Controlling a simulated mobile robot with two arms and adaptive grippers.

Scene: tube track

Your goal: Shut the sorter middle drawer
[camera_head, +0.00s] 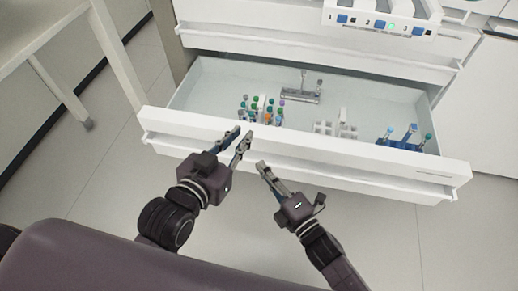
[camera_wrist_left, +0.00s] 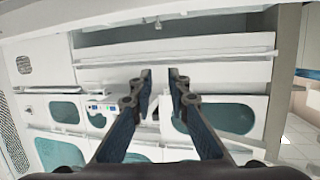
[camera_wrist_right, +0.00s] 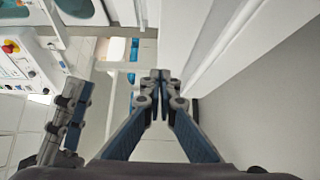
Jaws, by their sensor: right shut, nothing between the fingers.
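The sorter middle drawer (camera_head: 300,140) is pulled out, its inside and contents in view in the head view. Its white front panel faces my arms. My left gripper (camera_head: 241,134) is open and empty at the drawer front, left of its middle; I cannot tell whether it touches. The left wrist view also shows its two fingers apart (camera_wrist_left: 160,75). My right gripper (camera_head: 262,165) is shut and empty, just in front of the drawer front and lower than the left one. In the right wrist view its fingertips meet (camera_wrist_right: 160,76), beside a long white panel.
The drawer holds tubes with coloured caps (camera_head: 262,108), a grey rack (camera_head: 300,95), a pale block (camera_head: 335,130) and a blue holder (camera_head: 402,138). A numbered device (camera_head: 380,22) sits above. A white table (camera_head: 60,50) stands left. The floor in front is clear.

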